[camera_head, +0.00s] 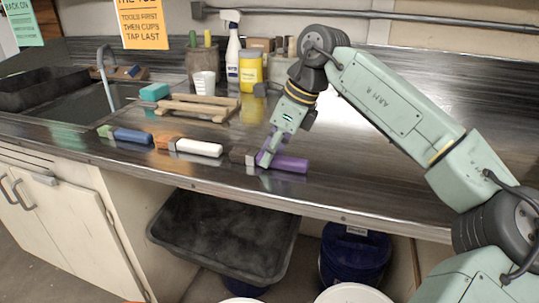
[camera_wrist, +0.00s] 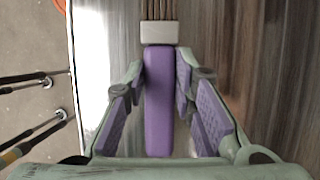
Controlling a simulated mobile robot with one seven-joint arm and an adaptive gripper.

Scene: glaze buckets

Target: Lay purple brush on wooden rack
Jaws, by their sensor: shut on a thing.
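The purple brush (camera_head: 290,163) lies near the front edge of the metal counter, its dark bristles to the left and its purple handle to the right. My gripper (camera_head: 268,158) reaches down onto it and is shut on the handle close to the ferrule. In the wrist view, the purple handle (camera_wrist: 158,110) runs between the two purple-padded fingers, with the pale ferrule and bristles beyond them. I cannot tell any gap between brush and counter. The wooden rack (camera_head: 196,107) is a low slatted frame farther back and left, with nothing on it.
A white-handled brush (camera_head: 199,147) and a blue-handled brush (camera_head: 132,136) lie left along the front edge. A teal sponge (camera_head: 154,92), white cup (camera_head: 204,83), yellow tub (camera_head: 250,70) and spray bottle (camera_head: 232,45) stand around the rack. A sink (camera_head: 95,97) is at left.

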